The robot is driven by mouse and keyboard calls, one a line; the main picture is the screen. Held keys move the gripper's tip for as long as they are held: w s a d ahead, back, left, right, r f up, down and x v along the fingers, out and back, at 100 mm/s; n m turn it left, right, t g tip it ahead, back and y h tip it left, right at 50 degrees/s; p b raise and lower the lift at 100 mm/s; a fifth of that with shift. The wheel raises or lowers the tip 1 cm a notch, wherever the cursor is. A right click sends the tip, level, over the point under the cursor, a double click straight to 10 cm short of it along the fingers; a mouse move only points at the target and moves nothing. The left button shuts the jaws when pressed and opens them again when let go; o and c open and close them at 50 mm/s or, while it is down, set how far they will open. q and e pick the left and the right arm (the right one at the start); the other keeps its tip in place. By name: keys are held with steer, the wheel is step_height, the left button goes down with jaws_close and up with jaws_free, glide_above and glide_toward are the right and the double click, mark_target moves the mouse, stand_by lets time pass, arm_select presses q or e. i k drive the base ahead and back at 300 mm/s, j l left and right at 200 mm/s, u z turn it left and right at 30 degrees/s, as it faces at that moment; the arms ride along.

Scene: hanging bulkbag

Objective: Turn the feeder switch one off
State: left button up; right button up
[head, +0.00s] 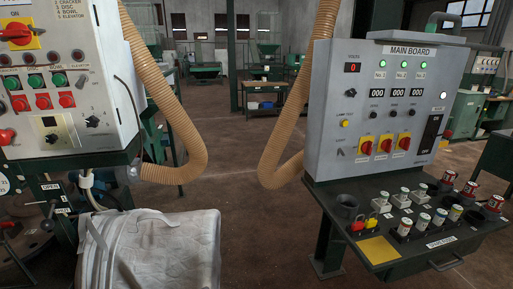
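The main board (385,100) is a grey panel at the right. Three red rotary switches on yellow plates sit low on it: a left one (366,147), a middle one (385,145) and a right one (404,142). Their small labels are too small to read, so I cannot tell which is feeder switch one. Three green lamps near the top are lit, with the left one (380,64) above the left column. A red display (352,68) reads 0. Neither of my grippers is in view.
A control cabinet (70,70) with another red and yellow rotary switch (18,33) stands at the left. A white bulk bag (150,250) is below it. Ribbed hoses hang between the panels. A dark shelf (415,225) with several sockets and jars juts out below the main board.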

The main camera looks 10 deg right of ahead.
mark_target(367, 146)
steer(key=z, duration=1.3)
